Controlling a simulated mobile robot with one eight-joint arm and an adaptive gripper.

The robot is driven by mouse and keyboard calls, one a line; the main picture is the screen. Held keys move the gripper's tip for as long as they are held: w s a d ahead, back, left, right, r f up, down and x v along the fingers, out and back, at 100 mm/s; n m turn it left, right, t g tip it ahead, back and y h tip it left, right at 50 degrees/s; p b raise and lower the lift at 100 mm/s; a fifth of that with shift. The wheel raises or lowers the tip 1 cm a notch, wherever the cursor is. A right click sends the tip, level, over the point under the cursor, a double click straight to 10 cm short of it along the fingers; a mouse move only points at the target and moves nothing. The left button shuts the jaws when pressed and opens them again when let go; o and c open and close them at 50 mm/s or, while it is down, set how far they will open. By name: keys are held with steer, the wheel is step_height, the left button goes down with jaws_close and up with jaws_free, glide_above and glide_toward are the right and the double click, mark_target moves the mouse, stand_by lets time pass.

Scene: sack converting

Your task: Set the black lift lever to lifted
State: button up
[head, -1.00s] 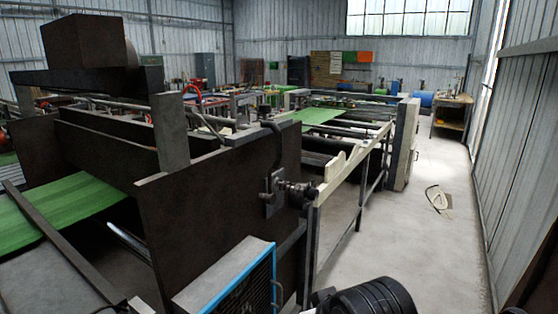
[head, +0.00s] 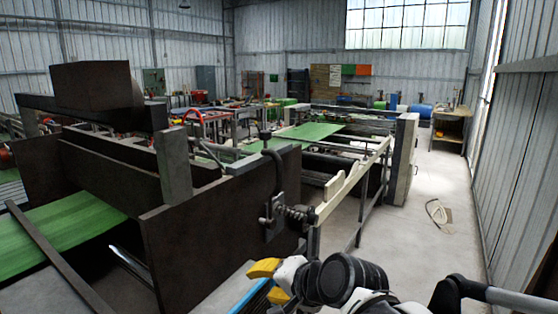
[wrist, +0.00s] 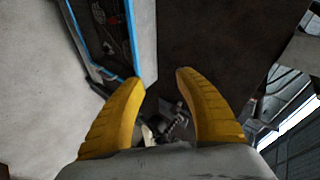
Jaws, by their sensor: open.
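The black lift lever (head: 279,166) is on the outer side of the dark machine side plate (head: 215,225). It rises from a bracket (head: 272,217) beside a coiled spring (head: 298,213), curving to a small knob at the top. My gripper (head: 270,281) is low in the head view, below the bracket and apart from the lever. In the wrist view its two yellow fingers (wrist: 160,82) are spread with nothing between the tips. Small dark metal parts, possibly the spring and bracket, show low between the fingers; the lever cannot be made out there.
A blue-edged box (wrist: 133,35) stands close by against the plate, mostly hidden by my arm in the head view. A cream rail (head: 345,185) runs back from the bracket. The floor (head: 420,235) to the right is mostly clear, with a loose loop lying on it.

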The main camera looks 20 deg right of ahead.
steer(key=w+d+r+m+t+y+p, duration=0.1)
steer(key=w+d+r+m+t+p, duration=0.25)
steer(key=w+r+m, duration=0.5)
steer(key=m+t+h+p, duration=0.3)
steer(key=m+t+p, duration=0.2)
steer(key=m, duration=1.2)
glide_toward(281, 170)
steer(key=shift+g, duration=0.25)
steer(key=w, duration=0.7)
steer(key=w+a, duration=0.1)
steer(key=w, duration=0.3)
steer(key=shift+r, duration=0.25)
jaws_close()
